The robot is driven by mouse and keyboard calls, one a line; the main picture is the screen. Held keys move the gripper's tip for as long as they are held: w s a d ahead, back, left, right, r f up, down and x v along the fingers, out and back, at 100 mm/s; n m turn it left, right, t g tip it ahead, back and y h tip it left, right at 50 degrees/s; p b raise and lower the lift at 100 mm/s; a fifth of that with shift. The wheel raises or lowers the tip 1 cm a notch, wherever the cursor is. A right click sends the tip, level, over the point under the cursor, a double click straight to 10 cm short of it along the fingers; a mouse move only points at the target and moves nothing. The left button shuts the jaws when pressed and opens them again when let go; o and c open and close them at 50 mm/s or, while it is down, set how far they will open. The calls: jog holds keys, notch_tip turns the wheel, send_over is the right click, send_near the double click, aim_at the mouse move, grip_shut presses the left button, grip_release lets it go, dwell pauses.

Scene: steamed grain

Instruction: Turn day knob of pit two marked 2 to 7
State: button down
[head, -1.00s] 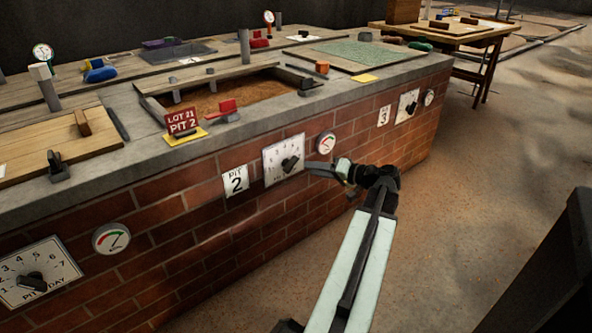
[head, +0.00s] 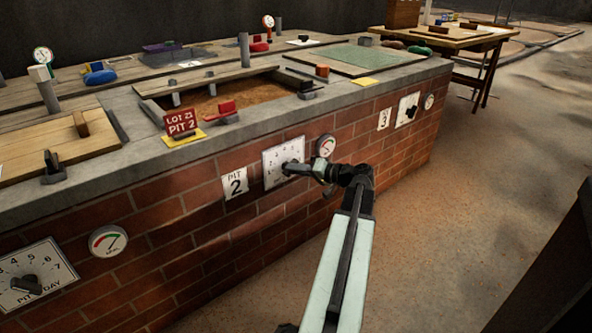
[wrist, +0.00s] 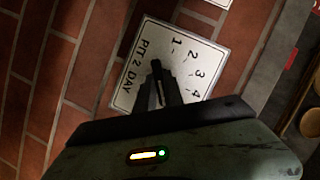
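The white day plate of pit two (head: 271,176) is on the front brick wall, right of the "PIT 2" sign (head: 235,184). In the wrist view the plate (wrist: 166,42) appears rotated, with "PIT 2 DAY" and the figures 1 to 4 readable. Its dark knob (wrist: 156,66) shows just beyond the fingertips, mostly hidden by them. My gripper (head: 288,169) reaches the knob from the right. In the wrist view the fingers of my gripper (wrist: 160,88) are close together at the knob. Whether they press on it is unclear, and the figure it points to is hidden.
A round gauge (head: 326,146) sits just right of the plate, near my wrist. Other day plates are at lower left (head: 35,275) and far right (head: 408,109). A stone ledge (head: 222,135) juts above.

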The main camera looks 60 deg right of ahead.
jog(key=shift+d+f+m+t+y+b, duration=0.1)
jog(key=shift+m+t+y+b, duration=0.35)
jog(key=shift+m+b, duration=0.75)
jog(key=c, duration=1.4)
grip_release()
jog(key=shift+c, duration=0.2)
jog(key=shift+s, duration=0.15)
jog(key=s+r+p, duration=0.1)
jog(key=s, duration=0.6)
jog(key=shift+s+d, duration=0.3)
